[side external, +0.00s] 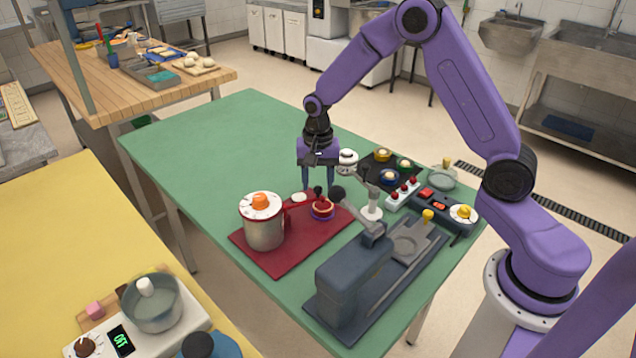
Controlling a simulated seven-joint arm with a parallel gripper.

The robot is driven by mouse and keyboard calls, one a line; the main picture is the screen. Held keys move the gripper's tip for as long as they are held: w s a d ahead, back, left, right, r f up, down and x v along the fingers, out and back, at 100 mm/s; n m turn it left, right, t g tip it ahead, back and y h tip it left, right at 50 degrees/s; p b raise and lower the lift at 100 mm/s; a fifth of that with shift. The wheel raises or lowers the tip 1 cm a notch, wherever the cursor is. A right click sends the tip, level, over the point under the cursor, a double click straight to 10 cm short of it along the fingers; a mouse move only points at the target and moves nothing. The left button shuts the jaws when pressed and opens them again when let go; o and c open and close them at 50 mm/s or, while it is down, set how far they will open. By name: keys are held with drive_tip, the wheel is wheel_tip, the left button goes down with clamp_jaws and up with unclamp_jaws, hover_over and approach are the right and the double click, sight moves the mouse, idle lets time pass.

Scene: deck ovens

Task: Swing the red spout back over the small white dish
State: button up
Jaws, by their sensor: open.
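A steel pot (264,233) with a white dial-like lid and an orange knob stands on a dark red mat (282,262). The red spout (298,204) runs from the pot's right side toward a small red item on a purple base (322,209). A small white dish (299,197) lies just behind the spout. My gripper (318,187) points down above the spout's right end, its two fingers apart. A small dark knob shows between and below the fingers. Whether the fingers touch anything is hard to tell.
A grey press-like device (345,284) stands at the front right. A white post (371,208) with a jointed arm stands close right of my gripper. A black burner tray (385,166) and a control box (440,205) lie further right. The green table (200,165) is clear at left.

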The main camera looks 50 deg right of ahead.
drive_tip(key=shift+f, duration=0.55)
clamp_jaws()
